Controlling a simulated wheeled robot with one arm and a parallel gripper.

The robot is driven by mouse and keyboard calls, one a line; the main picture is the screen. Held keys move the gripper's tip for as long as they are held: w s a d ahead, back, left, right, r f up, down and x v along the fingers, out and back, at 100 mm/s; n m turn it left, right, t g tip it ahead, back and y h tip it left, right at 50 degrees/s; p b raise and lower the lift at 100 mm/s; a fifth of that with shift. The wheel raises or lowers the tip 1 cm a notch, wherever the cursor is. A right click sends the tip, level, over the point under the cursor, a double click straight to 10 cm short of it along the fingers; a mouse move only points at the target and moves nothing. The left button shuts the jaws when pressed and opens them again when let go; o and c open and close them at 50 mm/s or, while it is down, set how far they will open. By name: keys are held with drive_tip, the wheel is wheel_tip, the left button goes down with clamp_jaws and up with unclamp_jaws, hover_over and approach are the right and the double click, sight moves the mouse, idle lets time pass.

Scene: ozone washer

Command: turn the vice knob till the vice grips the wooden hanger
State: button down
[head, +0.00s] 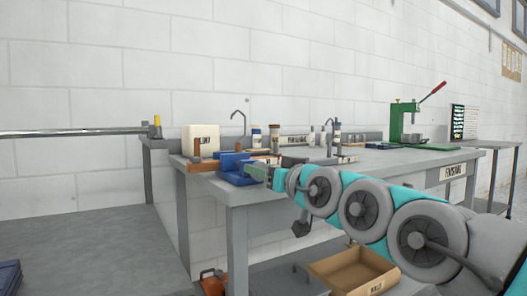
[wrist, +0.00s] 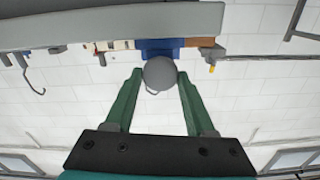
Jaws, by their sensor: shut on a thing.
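The blue vice (head: 234,162) sits at the near left corner of the workbench, and its blue body also shows in the wrist view (wrist: 158,44). My gripper (head: 262,172) reaches it from the right, with its green fingers shut on the round grey vice knob (wrist: 160,74) in the wrist view. One finger is on each side of the knob. A brown wooden piece, seemingly the wooden hanger (head: 202,167), lies beside the vice on the left. Whether the vice jaws touch it cannot be told. The knob is hidden by my gripper in the head view.
The workbench (head: 380,163) holds a white container (head: 201,138), several bottles and a tap behind the vice. A green press (head: 410,122) stands farther right. A cardboard box (head: 352,272) lies below the bench.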

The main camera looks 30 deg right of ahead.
drive_tip(key=shift+r+m+p, duration=0.1)
drive_tip(key=shift+m+p, duration=0.2)
drive_tip(key=shift+p, duration=0.9)
drive_tip(key=shift+f+p, duration=0.2)
drive_tip(key=shift+p, duration=0.1)
drive_tip(key=shift+c, duration=1.4)
unclamp_jaws()
drive_tip(key=s, duration=0.7)
drive_tip(key=shift+s+d+b, duration=0.15)
drive_tip(key=shift+s+b, duration=0.25)
drive_tip(key=shift+b, duration=0.05)
